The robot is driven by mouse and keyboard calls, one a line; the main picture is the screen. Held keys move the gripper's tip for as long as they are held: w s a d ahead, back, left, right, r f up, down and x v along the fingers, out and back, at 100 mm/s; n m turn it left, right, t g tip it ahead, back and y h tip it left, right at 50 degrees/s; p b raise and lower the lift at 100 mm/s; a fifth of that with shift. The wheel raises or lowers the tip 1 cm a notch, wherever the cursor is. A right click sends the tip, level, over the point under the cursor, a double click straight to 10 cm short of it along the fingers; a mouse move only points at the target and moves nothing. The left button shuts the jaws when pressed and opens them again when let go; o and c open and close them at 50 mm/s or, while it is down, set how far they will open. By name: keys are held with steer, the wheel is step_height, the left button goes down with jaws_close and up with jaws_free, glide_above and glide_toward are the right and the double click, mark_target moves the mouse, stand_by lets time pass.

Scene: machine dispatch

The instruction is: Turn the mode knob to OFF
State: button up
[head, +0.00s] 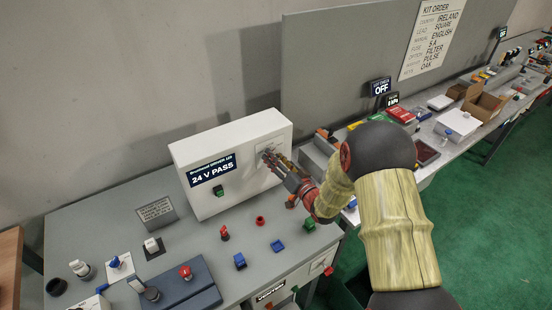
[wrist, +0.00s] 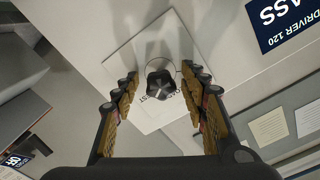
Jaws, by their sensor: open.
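My gripper (wrist: 160,78) is open, with one finger on each side of the knob and a visible gap to each. In the head view my gripper (head: 270,157) is at the plate and hides the knob. The knob's exact setting is not legible.
The box carries a dark display (head: 212,170) reading "24 V PASS" and a green button (head: 218,190). Several small coloured parts lie on the grey bench (head: 190,238) before it. A grey panel (head: 335,70) stands behind. An "OFF" sign (head: 380,87) stands further right.

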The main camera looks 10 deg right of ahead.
steer(key=shift+w, duration=0.1)
steer(key=shift+c, duration=1)
jaws_close()
